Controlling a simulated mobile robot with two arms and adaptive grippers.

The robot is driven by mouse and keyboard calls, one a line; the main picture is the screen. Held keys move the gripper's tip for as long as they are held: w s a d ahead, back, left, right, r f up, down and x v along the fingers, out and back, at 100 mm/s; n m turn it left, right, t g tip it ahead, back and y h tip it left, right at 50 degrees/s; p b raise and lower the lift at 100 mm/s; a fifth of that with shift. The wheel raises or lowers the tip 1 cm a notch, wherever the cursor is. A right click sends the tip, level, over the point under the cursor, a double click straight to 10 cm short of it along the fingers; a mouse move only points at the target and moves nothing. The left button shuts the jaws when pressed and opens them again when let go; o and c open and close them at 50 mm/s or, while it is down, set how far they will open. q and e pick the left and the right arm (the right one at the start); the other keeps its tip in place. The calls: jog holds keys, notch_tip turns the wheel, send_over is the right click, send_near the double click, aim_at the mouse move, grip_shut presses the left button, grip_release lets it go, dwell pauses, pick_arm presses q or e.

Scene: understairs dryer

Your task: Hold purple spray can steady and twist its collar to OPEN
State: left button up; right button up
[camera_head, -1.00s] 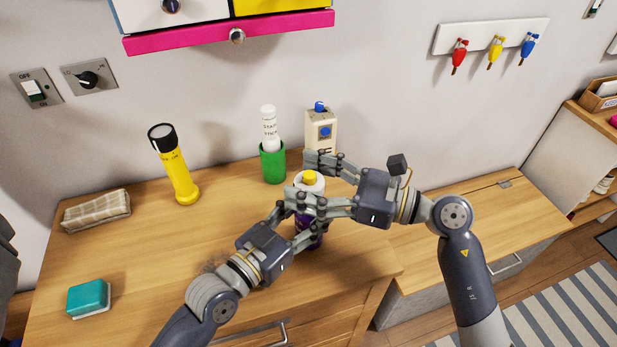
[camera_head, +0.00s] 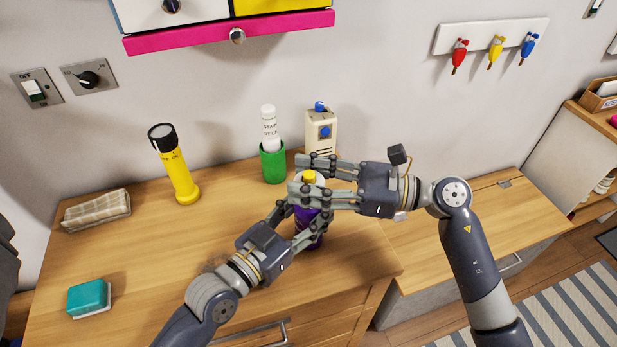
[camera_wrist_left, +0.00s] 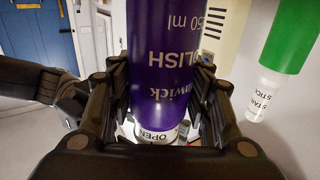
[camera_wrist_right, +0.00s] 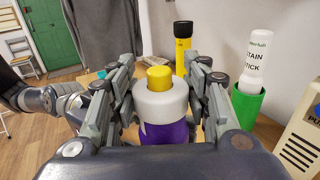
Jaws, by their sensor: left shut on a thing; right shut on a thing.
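The purple spray can (camera_head: 303,217) stands upright near the worktop's right front, with a yellow nozzle (camera_head: 309,176) on top. My left gripper (camera_head: 308,219) is shut on the purple body, as its wrist view shows with the can (camera_wrist_left: 165,60) upside down between the fingers. My right gripper (camera_head: 298,175) is shut on the white collar (camera_wrist_right: 160,104), above my left gripper. "OPEN" shows on a white band (camera_wrist_left: 158,134) in the left wrist view. Fingers partly hide the collar in the head view, and I cannot tell its turned position.
Behind the can stand a green cup (camera_head: 272,164) with a stain stick (camera_head: 269,128) and a beige device (camera_head: 321,130). A yellow flashlight (camera_head: 177,172), a folded cloth (camera_head: 96,211) and a teal sponge (camera_head: 88,297) are on the left. The wooden top between them is clear.

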jog(key=n+g, duration=0.2)
jog(key=g, duration=0.2)
jog(key=n+g, duration=0.3)
jog(key=shift+g, duration=0.4)
jog(key=shift+s+n+g+h, duration=0.1)
jog(key=shift+n+g+h, duration=0.85)
jog(key=shift+g, duration=0.65)
jog(key=shift+f+n+g, duration=0.1)
jog(key=shift+n+g, duration=0.2)
jog(key=shift+n, duration=0.05)
jog(key=o, duration=1.1)
jog(key=v, duration=1.2)
